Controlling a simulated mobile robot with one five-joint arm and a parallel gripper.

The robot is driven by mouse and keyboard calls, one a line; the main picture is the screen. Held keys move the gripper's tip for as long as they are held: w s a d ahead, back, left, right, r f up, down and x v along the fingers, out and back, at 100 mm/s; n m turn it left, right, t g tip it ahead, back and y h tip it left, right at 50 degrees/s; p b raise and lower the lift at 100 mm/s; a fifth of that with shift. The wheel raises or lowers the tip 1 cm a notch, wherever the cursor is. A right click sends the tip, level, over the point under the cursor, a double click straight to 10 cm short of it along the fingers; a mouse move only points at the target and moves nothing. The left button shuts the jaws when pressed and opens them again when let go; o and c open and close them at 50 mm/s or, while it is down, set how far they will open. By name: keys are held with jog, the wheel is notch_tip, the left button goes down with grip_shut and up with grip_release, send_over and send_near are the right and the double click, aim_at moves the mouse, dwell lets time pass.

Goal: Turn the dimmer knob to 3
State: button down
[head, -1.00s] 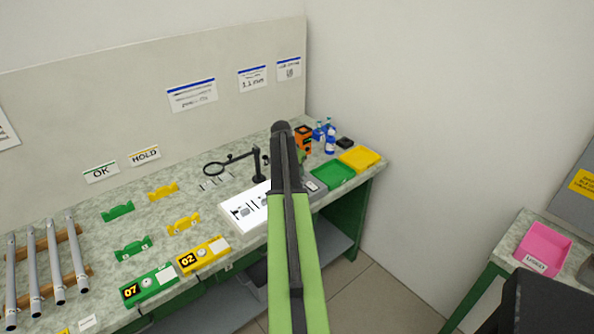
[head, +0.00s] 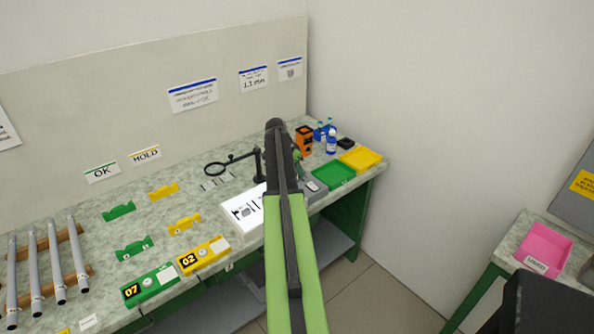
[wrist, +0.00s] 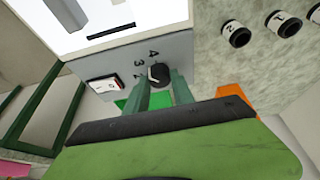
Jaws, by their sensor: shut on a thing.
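The dimmer knob (wrist: 158,72) is a small dark knob on the grey side panel of the white light box (wrist: 93,10) in the wrist view. Numbers including 4 and 3 are printed beside it; which number its mark points to is too small to tell. My gripper (wrist: 160,80) has its two green fingers on either side of the knob and is shut on it. A white rocker switch (wrist: 105,85) sits beside the knob on the same panel. In the head view the light box (head: 241,207) lies on the bench, with my arm hiding the knob and gripper.
Near the light box are a magnifier on a stand (head: 257,165), a green tray (head: 334,174), a yellow tray (head: 361,159) and an orange box (head: 304,139). Green and yellow blocks and metal rods (head: 55,262) lie to the left. Open floor separates the bench from a pink bin (head: 544,246).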

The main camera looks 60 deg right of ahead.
jog(key=c, duration=1.1)
grip_release()
jog(key=p+v, duration=1.6)
jog(key=v, duration=0.1)
jog(key=shift+r, duration=0.2)
